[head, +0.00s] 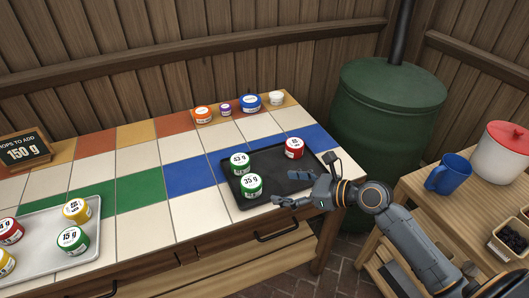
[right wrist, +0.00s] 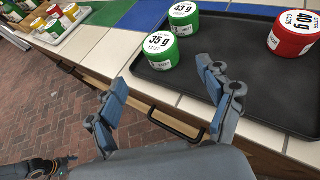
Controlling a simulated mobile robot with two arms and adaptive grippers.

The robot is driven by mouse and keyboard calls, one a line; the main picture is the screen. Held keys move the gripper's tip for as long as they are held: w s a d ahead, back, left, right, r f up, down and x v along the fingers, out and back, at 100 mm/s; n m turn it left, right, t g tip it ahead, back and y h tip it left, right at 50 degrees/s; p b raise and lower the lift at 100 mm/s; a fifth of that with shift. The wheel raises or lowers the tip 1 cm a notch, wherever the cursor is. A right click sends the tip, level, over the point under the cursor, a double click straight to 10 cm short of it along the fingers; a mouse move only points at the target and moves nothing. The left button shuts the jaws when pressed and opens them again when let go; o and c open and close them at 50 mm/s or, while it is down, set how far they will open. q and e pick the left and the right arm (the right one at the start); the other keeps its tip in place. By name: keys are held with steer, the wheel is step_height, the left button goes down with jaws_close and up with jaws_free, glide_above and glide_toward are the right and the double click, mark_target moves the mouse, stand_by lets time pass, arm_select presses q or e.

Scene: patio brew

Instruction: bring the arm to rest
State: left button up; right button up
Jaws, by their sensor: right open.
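My right gripper (head: 298,188) is open and empty at the front right edge of the black tray (head: 275,201). In the right wrist view its two blue-grey fingers (right wrist: 163,84) stand apart, with the tabletop edge and a drawer handle beyond them. The tray holds a green 35 g tub (head: 251,187), a green 43 g tub (head: 240,163) and a red 40 g tub (head: 294,148). These tubs also show in the right wrist view, clear of the fingers. My left gripper does not show.
A pale tray (head: 96,214) with several tubs is at left. A green barrel (head: 385,130), a blue mug (head: 447,175) and a red-lidded pot (head: 499,156) are at right. Table drawers lie below.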

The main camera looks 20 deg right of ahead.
steer(key=s+a+f+n+g+h, duration=0.35)
steer(key=s+a+f+n, duration=0.25)
steer(key=s+f+n, duration=0.7)
steer(key=s+d+r+n+g+h, duration=0.1)
steer(key=s+n+h, duration=0.1)
steer(key=s+n, duration=0.45)
steer(key=s+d+n+g+h, duration=0.1)
steer(key=s+n+g+h, duration=0.2)
steer(key=n, duration=0.7)
steer(key=s+f+p, duration=0.2)
steer(key=s+f, duration=0.1)
steer(key=f, duration=2.1)
steer(key=s+d+f+g+p, duration=0.1)
steer(key=s+d+f, duration=0.2)
steer(key=s+f, duration=1.1)
steer(key=shift+s+n+g+p, duration=0.35)
steer(key=shift+s+n, duration=0.1)
steer(key=shift+s, duration=0.55)
